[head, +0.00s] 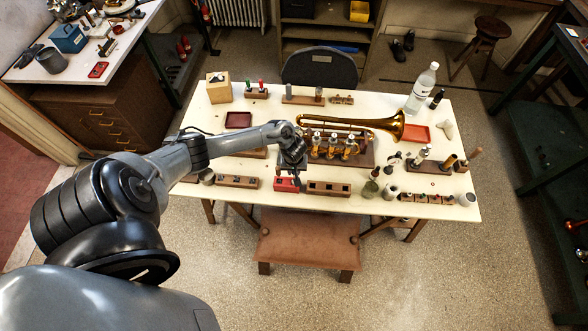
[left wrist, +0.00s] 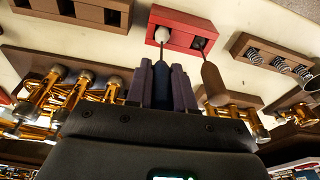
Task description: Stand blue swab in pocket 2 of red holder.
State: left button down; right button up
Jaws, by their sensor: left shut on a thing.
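The red holder (head: 286,184) lies near the front edge of the white table; it also shows in the left wrist view (left wrist: 180,28). My left gripper (head: 294,176) is just above and behind it. In the left wrist view my gripper (left wrist: 168,82) is shut on the blue swab (left wrist: 172,77), by its blue handle. The swab's thin dark rod points toward the holder and its white tip overlaps the left pocket; I cannot tell whether it is inside. A brown-handled swab (left wrist: 213,82) stands with its rod in the right pocket. My right gripper is not in view.
Brown wooden blocks with pockets flank the holder, left (head: 237,182) and right (head: 329,188). A brass trombone (head: 375,122) and a rack of brass valves (head: 340,150) stand close behind and right. The table's front edge is near.

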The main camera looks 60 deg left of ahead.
pick_arm(q)
jog(key=shift+f+b, duration=0.4)
jog(key=shift+f, duration=0.55)
jog(key=c, duration=0.9)
grip_release()
notch_tip(320, 180, up, 11)
jog(key=d+p, duration=0.1)
jog(key=p, duration=0.2)
jog(key=shift+s+d+f+p, duration=0.2)
jog(key=shift+s+p, duration=0.1)
jog(key=shift+s, duration=0.1)
